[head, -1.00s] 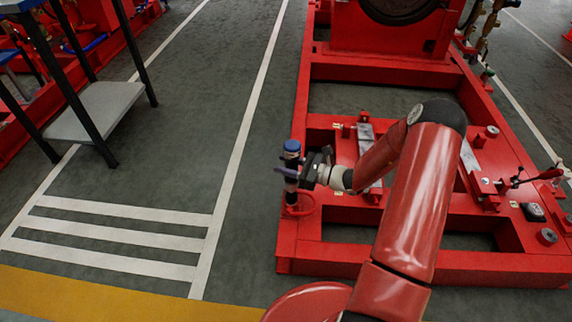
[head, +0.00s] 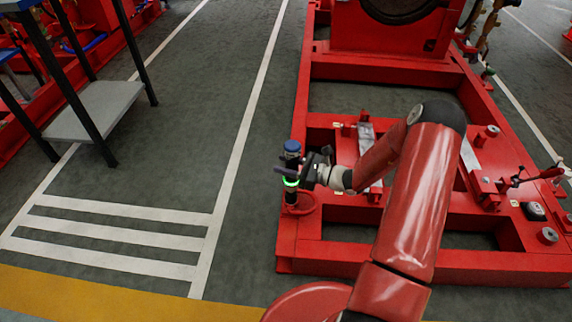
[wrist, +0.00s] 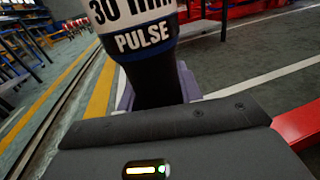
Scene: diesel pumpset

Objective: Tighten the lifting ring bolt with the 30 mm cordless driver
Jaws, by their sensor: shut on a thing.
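The cordless driver (head: 292,165) is dark with a blue top and stands upright at the left edge of the red frame. A green ring of light glows around its lower body. In the wrist view, the driver (wrist: 145,40) shows a label reading "30 mm" and "PULSE". My gripper (head: 294,173) is shut on the driver from the right. The red lifting ring (head: 306,204) shows at the driver's foot, on the frame's corner. The bolt itself is hidden by the driver, and I cannot tell how far it is seated.
The red pumpset base frame (head: 345,267) has open bays and carries blocks and a clamp lever on the right. A black-legged stand with a grey shelf (head: 95,112) is at the left. The floor between them, with white lines, is clear.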

